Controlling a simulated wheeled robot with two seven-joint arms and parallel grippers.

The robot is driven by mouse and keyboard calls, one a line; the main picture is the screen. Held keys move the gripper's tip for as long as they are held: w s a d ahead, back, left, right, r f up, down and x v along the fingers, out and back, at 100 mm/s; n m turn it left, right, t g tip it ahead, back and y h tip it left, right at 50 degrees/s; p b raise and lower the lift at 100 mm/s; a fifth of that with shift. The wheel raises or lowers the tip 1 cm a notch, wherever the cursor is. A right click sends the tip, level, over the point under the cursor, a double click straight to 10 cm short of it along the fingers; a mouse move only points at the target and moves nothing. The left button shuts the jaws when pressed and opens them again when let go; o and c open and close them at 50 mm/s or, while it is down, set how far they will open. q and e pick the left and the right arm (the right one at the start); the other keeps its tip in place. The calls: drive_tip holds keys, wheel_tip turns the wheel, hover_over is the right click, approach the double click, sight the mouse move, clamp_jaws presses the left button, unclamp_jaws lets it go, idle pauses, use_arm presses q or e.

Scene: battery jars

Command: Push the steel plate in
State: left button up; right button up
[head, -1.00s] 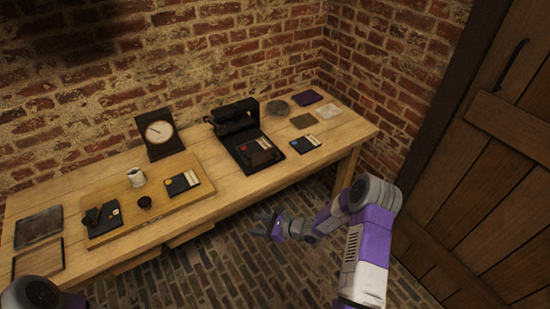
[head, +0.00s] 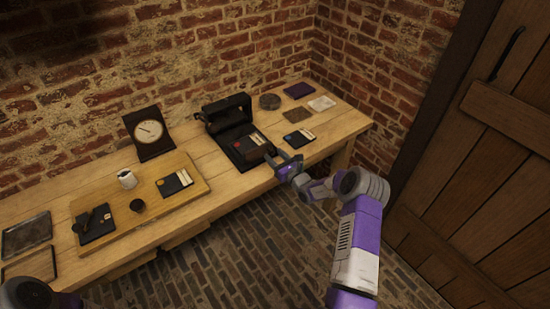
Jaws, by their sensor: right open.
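A black device (head: 227,112) with a raised back and a low front bed stands on the table. A dark block with a red dot and a pale label (head: 250,144) sits on its bed. I cannot tell for sure which piece is the steel plate; a grey flat plate in a dark frame (head: 27,234) lies at the table's far left. My right gripper (head: 283,163) is open and empty at the table's front edge, just right of the device's front corner; I cannot tell whether it touches. Only part of my left arm shows at the bottom left; its gripper is out of view.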

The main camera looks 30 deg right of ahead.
drive_tip(key=shift+w, duration=0.25)
clamp_jaws()
